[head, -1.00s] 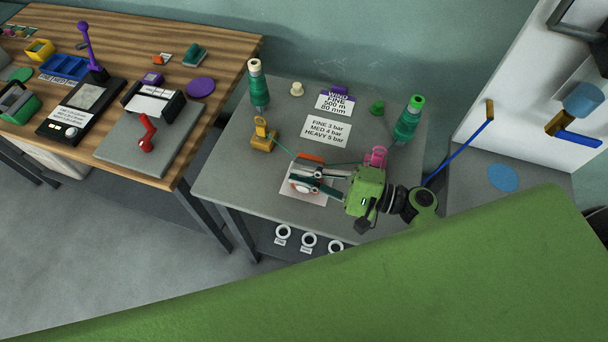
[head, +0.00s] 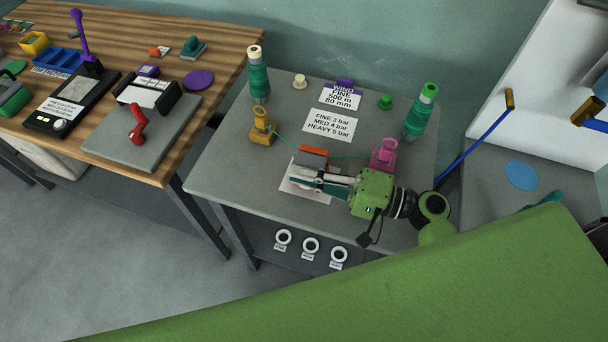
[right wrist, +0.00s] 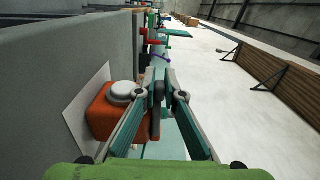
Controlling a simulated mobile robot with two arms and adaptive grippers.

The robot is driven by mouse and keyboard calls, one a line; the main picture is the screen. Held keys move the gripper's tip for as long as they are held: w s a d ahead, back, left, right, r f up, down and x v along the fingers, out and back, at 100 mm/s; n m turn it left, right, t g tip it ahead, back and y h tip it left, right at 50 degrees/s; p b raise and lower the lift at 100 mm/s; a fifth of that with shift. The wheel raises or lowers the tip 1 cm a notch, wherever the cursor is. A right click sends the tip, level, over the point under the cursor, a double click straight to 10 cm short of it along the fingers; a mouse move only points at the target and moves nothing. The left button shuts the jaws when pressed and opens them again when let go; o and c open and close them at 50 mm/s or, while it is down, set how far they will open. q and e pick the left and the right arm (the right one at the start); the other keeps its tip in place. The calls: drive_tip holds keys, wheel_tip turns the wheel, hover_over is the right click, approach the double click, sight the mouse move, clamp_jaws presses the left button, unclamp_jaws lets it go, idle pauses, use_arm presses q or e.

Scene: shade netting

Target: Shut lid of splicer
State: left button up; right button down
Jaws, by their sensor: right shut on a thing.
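The splicer is a small orange body (head: 313,157) on a white sheet (head: 305,192) on the grey table. In the right wrist view its orange body (right wrist: 103,125) has a pale round knob on it and a dark grey plate along its right side. My right gripper (head: 303,175) reaches in from the right at the splicer. In the right wrist view its fingers (right wrist: 159,90) come together on a narrow grey part beside the orange body, apparently the lid. The fingers partly cover the splicer, so the lid's angle is unclear. My left gripper is not in view.
A yellow guide (head: 261,127) and a pink guide (head: 384,154) flank the splicer, with green yarn between them. Green yarn cones (head: 258,80) and (head: 419,115) stand behind. Lettered cards (head: 330,126) lie at the back. A wooden bench (head: 190,30) stands left.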

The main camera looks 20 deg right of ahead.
drive_tip(key=c, duration=2.1)
unclamp_jaws()
drive_tip(key=shift+f, duration=0.1)
drive_tip(key=shift+v, duration=4.05)
drive_tip(key=shift+s, duration=0.1)
